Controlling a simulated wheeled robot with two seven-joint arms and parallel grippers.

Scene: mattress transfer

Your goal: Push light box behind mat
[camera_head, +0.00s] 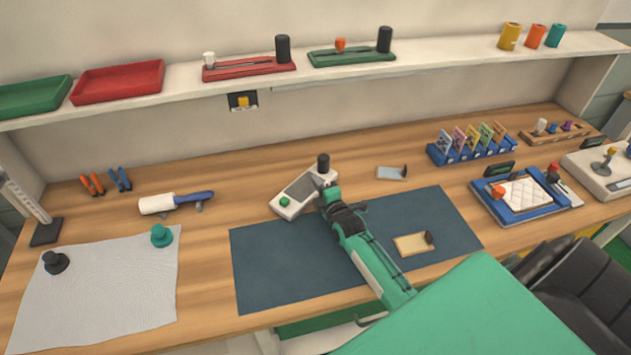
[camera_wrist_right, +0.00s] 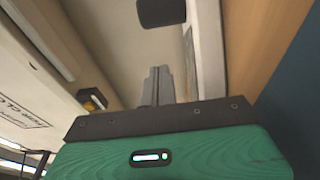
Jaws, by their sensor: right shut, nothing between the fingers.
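The dark blue mat (camera_head: 270,270) lies flat in the middle of the bench. The light box, which I take to be the white box with a grey panel (camera_head: 299,188), stands at the mat's back edge. It bears a green knob and a black knob. I cannot tell whether its front edge overlaps the mat. My right gripper (camera_head: 325,181) is shut and empty at the box's right side, partly hiding it; contact is unclear. In the wrist view the shut fingers (camera_wrist_right: 158,85) point toward the black knob (camera_wrist_right: 162,12). My left gripper is not in view.
A small grey plate (camera_head: 391,173) lies right of the box. A white roller with a blue handle (camera_head: 178,202) lies to the left. Bare wood lies behind the box, below the shelf (camera_head: 190,84).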

